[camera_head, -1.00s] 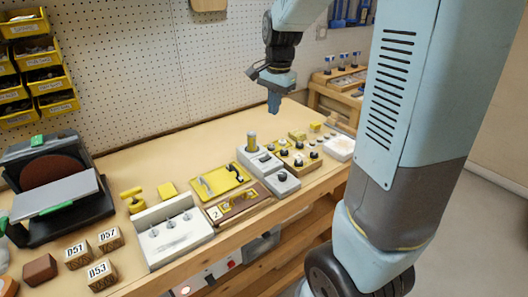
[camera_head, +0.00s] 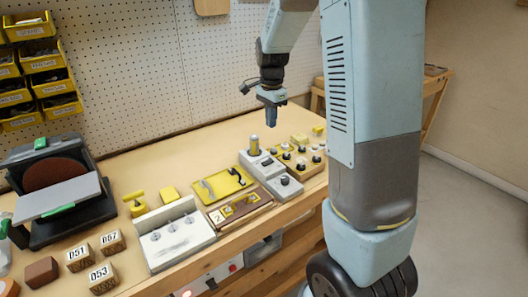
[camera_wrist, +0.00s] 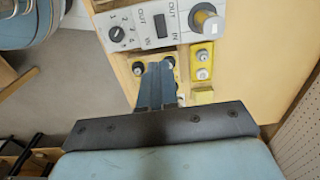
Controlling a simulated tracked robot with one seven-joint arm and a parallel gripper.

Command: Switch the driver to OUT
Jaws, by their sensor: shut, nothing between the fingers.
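The driver appears to be the pale grey unit (camera_head: 270,170) near the front of the bench, with an upright yellow-and-grey cylinder (camera_head: 254,144) at its back. In the wrist view its panel (camera_wrist: 133,22) shows OUT and IN labels, a small dark switch (camera_wrist: 163,24) between them, and a black numbered dial (camera_wrist: 116,34). I cannot tell which way the switch sits. The cylinder (camera_wrist: 207,22) shows beside it. My gripper (camera_head: 270,124) is shut and empty, pointing down above the bench. In the wrist view my closed fingers (camera_wrist: 157,72) end just below the panel, apart from the switch in the picture.
Further left are a white fixture (camera_head: 172,240), number blocks (camera_head: 102,278) and a sander (camera_head: 56,190). A pegboard wall stands behind.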

